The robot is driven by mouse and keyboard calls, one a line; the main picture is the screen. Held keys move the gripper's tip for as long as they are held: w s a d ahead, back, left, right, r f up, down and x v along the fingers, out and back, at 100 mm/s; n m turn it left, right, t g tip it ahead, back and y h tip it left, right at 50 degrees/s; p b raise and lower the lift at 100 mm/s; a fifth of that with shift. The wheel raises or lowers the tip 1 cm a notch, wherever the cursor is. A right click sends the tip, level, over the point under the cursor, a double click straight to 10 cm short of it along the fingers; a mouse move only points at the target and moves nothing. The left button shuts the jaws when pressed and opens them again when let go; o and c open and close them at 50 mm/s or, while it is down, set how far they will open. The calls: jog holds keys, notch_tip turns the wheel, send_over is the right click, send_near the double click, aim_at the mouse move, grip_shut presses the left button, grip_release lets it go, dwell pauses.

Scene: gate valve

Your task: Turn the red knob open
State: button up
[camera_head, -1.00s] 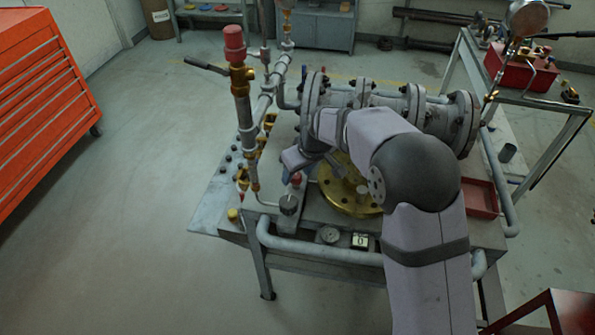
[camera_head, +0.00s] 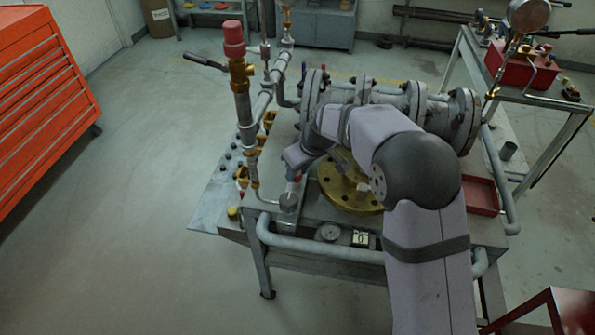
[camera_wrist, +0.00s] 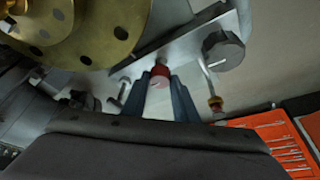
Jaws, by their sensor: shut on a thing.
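The red knob (camera_wrist: 160,73) shows in the wrist view as a small red cylinder with a pale line on its face. My gripper (camera_wrist: 167,80) is shut on it, with its blue-grey fingers at the knob's sides. In the head view my gripper (camera_head: 293,174) reaches down to the bench plate, left of a brass flange (camera_head: 341,194). There the fingers and wrist hide most of the knob.
A grey round cap (camera_wrist: 223,50) stands close to the knob; it also shows in the head view (camera_head: 289,202). A brass-and-steel riser with a red top (camera_head: 233,40) stands to the left. Large flanged pipes (camera_head: 410,105) lie behind my arm. A small counter (camera_head: 361,239) sits at the front edge.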

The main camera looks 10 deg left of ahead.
jog(key=n+b, duration=0.1)
jog(key=n, duration=0.1)
jog(key=n+g+b, duration=0.1)
jog(key=shift+w+d+f+n+y, duration=0.1)
jog(key=shift+w+n+y, duration=0.1)
jog(key=shift+n+y, duration=0.2)
jog(key=n, duration=0.1)
jog(key=n+g, duration=0.1)
jog(key=n, duration=0.1)
jog(key=shift+w+r+n+g, duration=0.1)
jog(key=shift+r+n+g, duration=0.1)
jog(key=shift+n+g, duration=0.1)
jog(key=n+g+p, duration=0.1)
jog(key=n+p, duration=0.1)
jog(key=n+g+p, duration=0.1)
jog(key=n+p, duration=0.1)
jog(key=n, duration=0.1)
jog(key=shift+w+r+p, duration=0.15)
jog(key=shift+p, duration=0.25)
jog(key=n+p, duration=0.2)
jog(key=p, duration=0.1)
jog(key=shift+n+g+h, duration=0.3)
jog(key=shift+n+g, duration=0.1)
jog(key=shift+f, duration=0.2)
jog(key=o, duration=1.1)
jog(key=shift+c, duration=0.2)
jog(key=shift+r, duration=0.1)
